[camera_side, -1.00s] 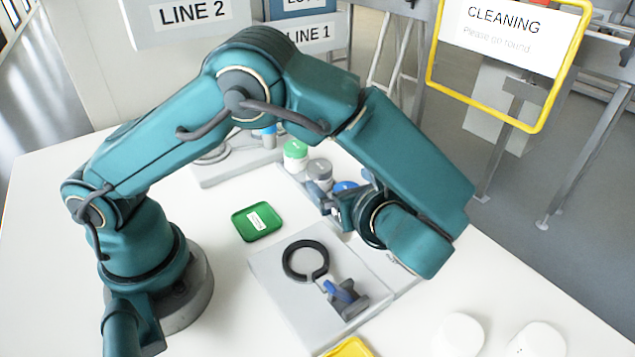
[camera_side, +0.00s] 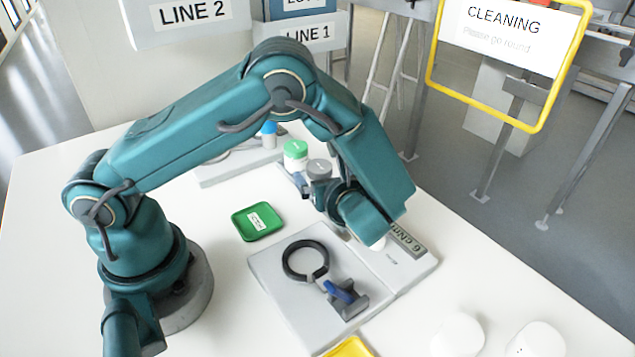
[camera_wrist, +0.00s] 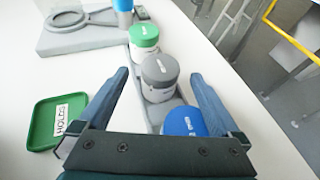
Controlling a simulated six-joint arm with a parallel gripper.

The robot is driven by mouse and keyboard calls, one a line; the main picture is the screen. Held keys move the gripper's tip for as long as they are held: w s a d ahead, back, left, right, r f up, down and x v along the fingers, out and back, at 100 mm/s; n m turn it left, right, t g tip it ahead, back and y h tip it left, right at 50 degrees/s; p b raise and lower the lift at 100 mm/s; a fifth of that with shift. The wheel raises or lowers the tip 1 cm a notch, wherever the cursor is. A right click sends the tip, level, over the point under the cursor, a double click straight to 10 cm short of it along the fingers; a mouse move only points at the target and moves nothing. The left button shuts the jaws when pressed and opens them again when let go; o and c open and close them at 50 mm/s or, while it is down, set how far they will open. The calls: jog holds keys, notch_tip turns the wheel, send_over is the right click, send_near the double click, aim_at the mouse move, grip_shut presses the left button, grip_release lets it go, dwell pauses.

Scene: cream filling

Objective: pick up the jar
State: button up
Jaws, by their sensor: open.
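Three jars stand in a row along a grey strip: a green-lidded jar (camera_side: 295,154), a grey-lidded jar (camera_side: 319,170) and a blue-lidded jar (camera_wrist: 184,122). The task does not say which jar is meant. My gripper (camera_wrist: 160,76) is open and empty. In the wrist view the grey-lidded jar shows between the fingertips, and the blue-lidded jar is nearer, beside the right finger. In the side view my gripper (camera_side: 318,193) is just in front of the grey-lidded jar. The blue-lidded jar is hidden there behind my wrist.
A green tray (camera_side: 236,221) with a label lies left of the jars. A grey stand with a blue-topped item (camera_side: 269,128) is behind. White table is clear around the tray.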

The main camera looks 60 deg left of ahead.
jog(key=shift+w+a+f, duration=0.2)
jog(key=shift+a+f, duration=0.05)
jog(key=shift+a, duration=0.3)
jog(key=c, duration=1.5)
jog(key=shift+r, duration=0.1)
